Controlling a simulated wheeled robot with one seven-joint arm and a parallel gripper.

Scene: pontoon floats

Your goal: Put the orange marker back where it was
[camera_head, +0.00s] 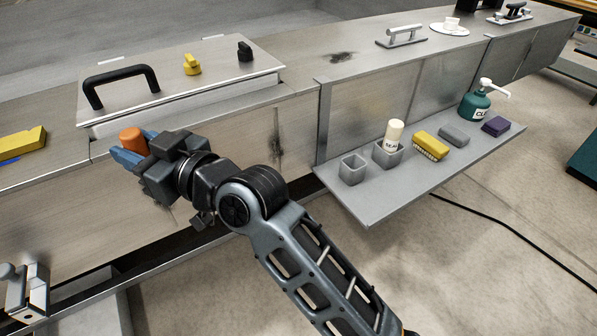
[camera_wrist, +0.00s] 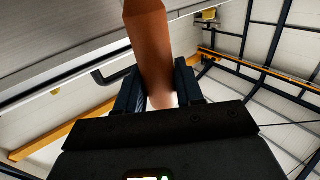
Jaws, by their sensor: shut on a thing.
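The orange marker (camera_head: 131,140) is held between the blue fingers of my gripper (camera_head: 128,156), at the front edge of the metal counter on the left. In the wrist view the marker (camera_wrist: 150,45) stands up between the two fingers of my gripper (camera_wrist: 160,92), and its lower end is pale. A grey shelf (camera_head: 368,208) on the right bears an empty-looking square grey cup (camera_head: 352,170). Beside it a second grey cup (camera_head: 388,158) holds a cream bottle (camera_head: 394,133). My gripper is well to the left of both cups.
The shelf also bears a yellow brush (camera_head: 430,145), a grey block (camera_head: 454,135), a purple block (camera_head: 496,126) and a green pump bottle (camera_head: 474,106). A metal lid (camera_head: 215,78) with a black handle (camera_head: 120,84) lies behind my gripper. The shelf's front left is clear.

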